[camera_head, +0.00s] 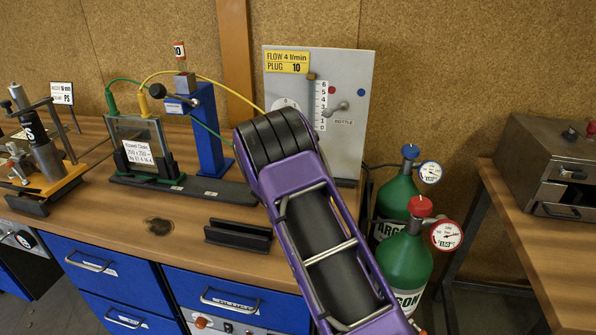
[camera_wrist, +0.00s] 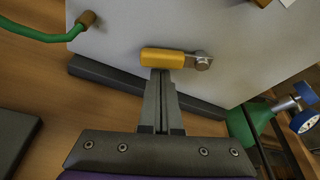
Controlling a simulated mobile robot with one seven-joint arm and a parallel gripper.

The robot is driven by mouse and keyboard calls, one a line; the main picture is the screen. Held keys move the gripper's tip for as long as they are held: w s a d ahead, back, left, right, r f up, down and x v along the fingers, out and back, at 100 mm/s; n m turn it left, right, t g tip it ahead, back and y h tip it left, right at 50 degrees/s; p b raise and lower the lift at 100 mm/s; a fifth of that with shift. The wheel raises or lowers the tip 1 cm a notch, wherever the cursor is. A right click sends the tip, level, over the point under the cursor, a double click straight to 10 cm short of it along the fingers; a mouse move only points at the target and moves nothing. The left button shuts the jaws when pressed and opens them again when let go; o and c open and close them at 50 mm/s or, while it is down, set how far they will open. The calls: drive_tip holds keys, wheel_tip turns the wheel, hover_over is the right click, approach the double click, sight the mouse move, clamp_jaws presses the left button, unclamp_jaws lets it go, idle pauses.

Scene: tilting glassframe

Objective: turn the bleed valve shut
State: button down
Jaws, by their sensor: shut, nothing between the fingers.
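In the wrist view a yellow lever handle (camera_wrist: 162,57) on a metal pivot (camera_wrist: 202,61) lies about level across the grey panel (camera_wrist: 115,45); I take it for the bleed valve. My gripper (camera_wrist: 160,76) is shut and empty, its fingertips right at the handle's lower edge. I cannot tell whether they touch it. In the head view the panel (camera_head: 357,75) stands upright with a flow card (camera_head: 287,62), a scale (camera_head: 321,105) and a small lever marked BOTTLE (camera_head: 336,109). My arm hides the panel's lower part, the yellow handle and my fingertips there.
Green gas bottles (camera_head: 398,197) with gauges stand right of the panel. A blue stand (camera_head: 207,135) and a glass frame (camera_head: 140,147) with green and yellow cables are to the left. A dark rail (camera_head: 238,235) lies near the bench front. A green hose (camera_wrist: 40,35) reaches the panel.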

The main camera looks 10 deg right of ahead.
drive_tip(key=shift+b, duration=0.3)
drive_tip(key=shift+a+f+m+b, duration=0.15)
drive_tip(key=shift+m+b, duration=0.25)
drive_tip(key=shift+b, duration=0.7)
drive_tip(key=b, duration=0.1)
drive_tip(key=r+m+y+b, duration=0.1)
drive_tip(key=shift+w+a+b, duration=0.1)
drive_tip(key=shift+a+b, duration=0.1)
drive_tip(key=shift+b, duration=0.1)
drive_tip(key=shift+a+r, duration=0.2)
drive_tip(key=shift+r, duration=0.35)
drive_tip(key=shift+w, duration=0.1)
drive_tip(key=shift+r, duration=0.15)
